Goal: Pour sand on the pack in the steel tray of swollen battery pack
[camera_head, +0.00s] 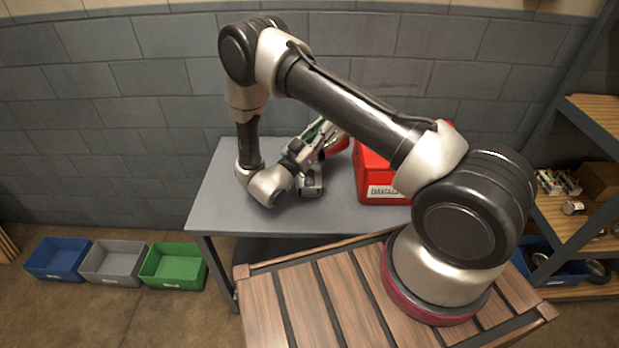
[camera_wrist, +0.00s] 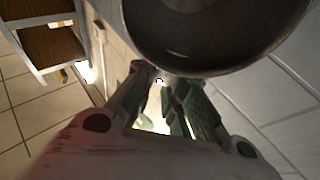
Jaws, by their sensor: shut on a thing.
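My gripper (camera_head: 318,143) is over the grey table, partly hidden by its own wrist and linkage. In the wrist view its fingers (camera_wrist: 160,82) meet at the rim of a dark round vessel (camera_wrist: 215,35), which fills the top of the picture. The gripper is shut on this vessel. The vessel's contents cannot be made out. A small red rounded shape (camera_head: 338,146) shows beside the gripper in the head view; I cannot tell if it is the same vessel. No sand, steel tray or swollen battery pack can be clearly identified in either view.
The grey table (camera_head: 235,205) stands against a block wall. A red box (camera_head: 380,188) with a white label stands on it, right of the gripper. Blue (camera_head: 58,262), grey (camera_head: 113,266) and green (camera_head: 174,270) bins stand on the floor at left. A shelf (camera_head: 570,232) is at right.

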